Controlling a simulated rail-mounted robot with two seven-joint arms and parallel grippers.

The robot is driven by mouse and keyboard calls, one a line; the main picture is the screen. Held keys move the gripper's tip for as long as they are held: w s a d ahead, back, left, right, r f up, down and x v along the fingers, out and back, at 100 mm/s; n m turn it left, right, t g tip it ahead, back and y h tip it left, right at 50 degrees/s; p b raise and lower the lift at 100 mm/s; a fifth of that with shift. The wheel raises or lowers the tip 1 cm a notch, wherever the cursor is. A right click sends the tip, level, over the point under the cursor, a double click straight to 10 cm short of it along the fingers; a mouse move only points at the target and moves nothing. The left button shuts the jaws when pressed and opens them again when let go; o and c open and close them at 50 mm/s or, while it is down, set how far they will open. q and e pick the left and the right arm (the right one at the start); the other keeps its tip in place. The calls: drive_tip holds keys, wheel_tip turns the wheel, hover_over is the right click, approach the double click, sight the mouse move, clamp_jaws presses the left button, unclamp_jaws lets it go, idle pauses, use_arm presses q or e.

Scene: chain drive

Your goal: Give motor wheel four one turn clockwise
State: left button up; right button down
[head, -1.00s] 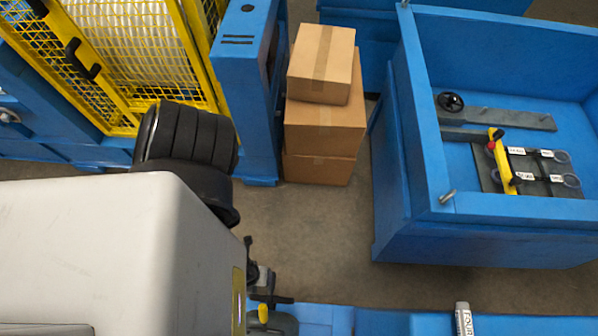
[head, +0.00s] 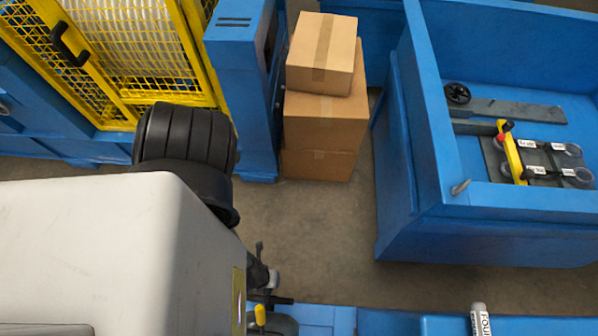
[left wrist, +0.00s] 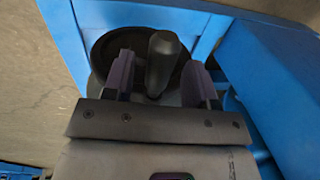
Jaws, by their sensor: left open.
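In the left wrist view my left gripper (left wrist: 159,78) is open, with one finger on each side of an upright dark handle (left wrist: 162,58). The handle stands on a dark round wheel (left wrist: 103,50) with a raised rim, set against blue machinery. Whether the fingers touch the handle I cannot tell. In the head view a white label reading "Four" (head: 480,318) stands at the bottom edge. My arm hides much of the left side there, and the wheel is not clearly visible. My right gripper is not in view.
Cardboard boxes (head: 322,118) are stacked on the floor beside a blue post (head: 238,90). A yellow mesh guard (head: 110,75) stands at the left. A blue bin (head: 480,228) with a lever panel is at the right. Bare floor (head: 330,220) lies between.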

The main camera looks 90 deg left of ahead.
use_arm(q)
drive_tip(key=shift+f, duration=0.3)
clamp_jaws()
idle(0.5)
